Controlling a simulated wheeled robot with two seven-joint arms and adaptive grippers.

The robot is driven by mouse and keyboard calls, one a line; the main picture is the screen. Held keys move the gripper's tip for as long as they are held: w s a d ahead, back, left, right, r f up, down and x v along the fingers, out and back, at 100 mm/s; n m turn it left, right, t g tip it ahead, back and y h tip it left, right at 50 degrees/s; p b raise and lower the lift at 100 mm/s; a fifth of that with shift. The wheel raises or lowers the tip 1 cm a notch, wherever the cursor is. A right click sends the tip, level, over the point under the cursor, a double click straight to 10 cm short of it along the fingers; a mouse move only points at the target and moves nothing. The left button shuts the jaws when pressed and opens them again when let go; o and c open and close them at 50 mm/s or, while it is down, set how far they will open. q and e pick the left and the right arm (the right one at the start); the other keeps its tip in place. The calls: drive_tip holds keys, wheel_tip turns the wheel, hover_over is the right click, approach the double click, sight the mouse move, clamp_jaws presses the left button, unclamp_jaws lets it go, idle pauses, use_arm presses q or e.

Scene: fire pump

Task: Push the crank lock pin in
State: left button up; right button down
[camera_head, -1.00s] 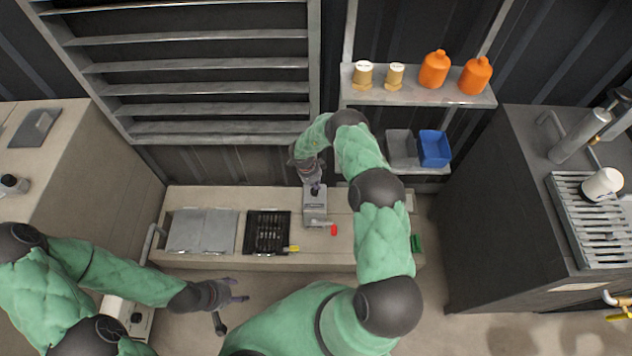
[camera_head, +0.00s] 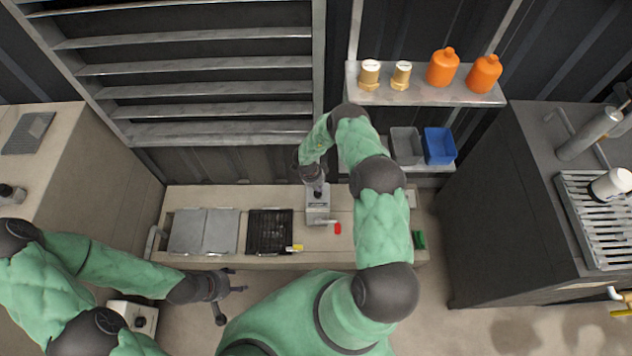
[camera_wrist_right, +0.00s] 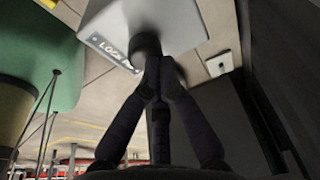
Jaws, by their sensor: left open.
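A grey crank box (camera_head: 318,207) with a short crank and red handle (camera_head: 337,228) stands on the beige bench. In the right wrist view, a dark round pin knob (camera_wrist_right: 145,45) sticks out of the box's light face (camera_wrist_right: 110,35), beside a label beginning "LOCK". My right gripper (camera_wrist_right: 158,64) has its fingertips together, right at the knob and seemingly touching it. How far the pin sits in is hard to tell. In the head view the right gripper (camera_head: 316,184) is over the box's back end, hiding the knob. My left gripper (camera_head: 232,288) is open and empty, in front of the bench.
A black grate (camera_head: 270,231) and grey lids (camera_head: 204,231) lie in the bench left of the box. A yellow handle (camera_head: 294,248) is at its front edge. Behind, a shelf (camera_head: 425,95) holds orange bottles, with grey and blue bins below. A dark cabinet (camera_head: 500,230) stands right.

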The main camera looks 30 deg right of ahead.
use_arm(q)
drive_tip(key=shift+s, duration=0.1)
use_arm(e)
drive_tip(key=shift+s+a+f, duration=0.1)
drive_tip(key=shift+s+f, duration=0.1)
drive_tip(key=shift+s, duration=0.2)
drive_tip(key=shift+r, duration=0.1)
drive_tip(key=v, duration=1.2)
drive_tip(key=shift+w, duration=0.3)
